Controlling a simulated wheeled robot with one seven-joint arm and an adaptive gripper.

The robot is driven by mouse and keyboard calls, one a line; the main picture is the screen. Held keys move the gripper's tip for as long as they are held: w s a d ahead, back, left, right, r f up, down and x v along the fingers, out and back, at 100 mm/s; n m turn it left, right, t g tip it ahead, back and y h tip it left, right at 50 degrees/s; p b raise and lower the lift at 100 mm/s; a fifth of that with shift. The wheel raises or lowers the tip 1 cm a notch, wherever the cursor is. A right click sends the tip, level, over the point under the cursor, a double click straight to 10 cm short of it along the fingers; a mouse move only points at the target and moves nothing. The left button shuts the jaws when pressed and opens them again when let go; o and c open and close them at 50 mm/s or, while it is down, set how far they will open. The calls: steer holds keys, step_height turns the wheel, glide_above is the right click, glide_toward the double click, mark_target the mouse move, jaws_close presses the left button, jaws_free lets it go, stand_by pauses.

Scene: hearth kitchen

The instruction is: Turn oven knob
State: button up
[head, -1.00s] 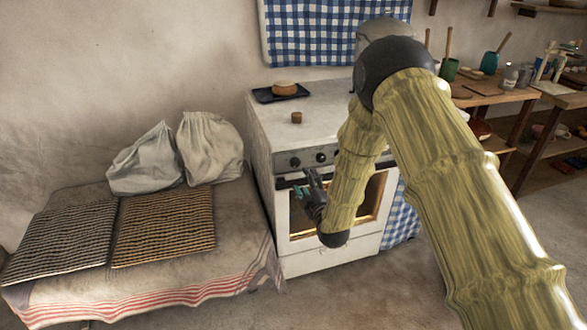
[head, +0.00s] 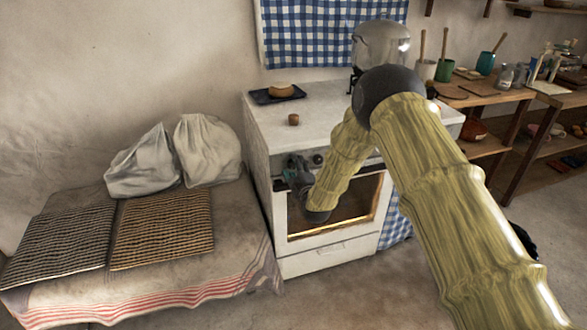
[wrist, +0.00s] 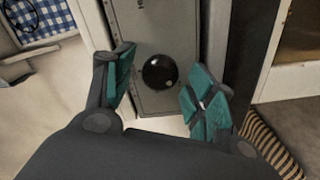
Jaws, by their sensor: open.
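The white oven (head: 330,255) stands against the wall, its control panel across the top front. In the wrist view a round black knob (wrist: 160,72) sits on the grey panel (wrist: 150,25), between the two teal finger pads. My gripper (wrist: 163,88) is open, with one finger on each side of the knob and visible gaps to it. In the head view my gripper (head: 292,170) is at the left end of the panel and hides the knob there. Another dark knob (head: 318,159) shows just right of it.
A cloth-covered table (head: 240,240) with woven mats and white sacks (head: 208,150) is left of the oven. A dark tray (head: 262,97) with a round loaf and a small brown block (head: 293,119) are on the stove top. Wooden shelves (head: 490,92) stand at right.

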steer(key=c, duration=1)
steer(key=shift+c, duration=0.2)
